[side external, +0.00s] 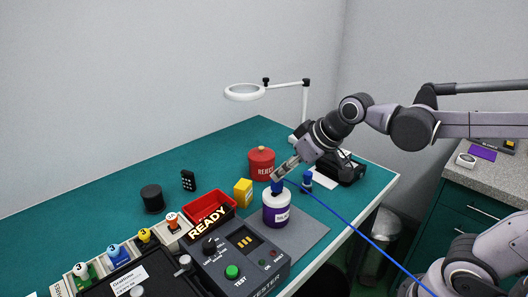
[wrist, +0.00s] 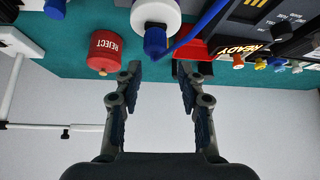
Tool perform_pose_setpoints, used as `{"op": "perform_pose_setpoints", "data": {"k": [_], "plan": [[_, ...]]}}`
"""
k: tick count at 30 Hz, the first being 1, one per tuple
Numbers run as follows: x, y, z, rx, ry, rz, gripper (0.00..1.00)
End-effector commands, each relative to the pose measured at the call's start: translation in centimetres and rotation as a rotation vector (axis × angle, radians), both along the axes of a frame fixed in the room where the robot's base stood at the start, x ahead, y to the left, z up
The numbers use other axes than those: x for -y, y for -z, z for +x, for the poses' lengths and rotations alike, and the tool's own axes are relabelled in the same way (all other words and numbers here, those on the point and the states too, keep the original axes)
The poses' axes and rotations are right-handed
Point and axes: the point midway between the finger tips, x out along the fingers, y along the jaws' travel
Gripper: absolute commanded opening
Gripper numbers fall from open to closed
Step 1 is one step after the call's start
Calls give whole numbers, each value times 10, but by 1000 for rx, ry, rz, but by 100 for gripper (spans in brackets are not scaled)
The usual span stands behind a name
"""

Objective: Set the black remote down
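The black remote (side external: 188,181) is on the teal bench toward the back, between a black cylinder and a yellow box. It appears to stand upright, and nothing holds it. I cannot make it out in the wrist view. My gripper (side external: 279,174) is well to the right of the remote, close by the blue cap of a white and purple bottle. In the wrist view my gripper (wrist: 158,72) has its two fingers apart with nothing between them. Whether a fingertip touches the cap is unclear.
The bottle (side external: 276,212) stands on a grey mat. A red REJECT can (side external: 261,165), yellow box (side external: 243,192), black cylinder (side external: 152,198) and red READY bin (side external: 209,211) are around it. A tester (side external: 245,262) is in front. A blue cable (side external: 345,222) crosses the bench edge. The back left bench is clear.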

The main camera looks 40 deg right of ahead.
Motion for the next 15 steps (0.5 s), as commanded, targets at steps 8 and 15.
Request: {"op": "perform_pose_setpoints", "data": {"k": [8, 15], "plan": [[18, 33, -74, -18, 96, -6, 40], [23, 44, -90, -22, 123, -9, 40]]}}
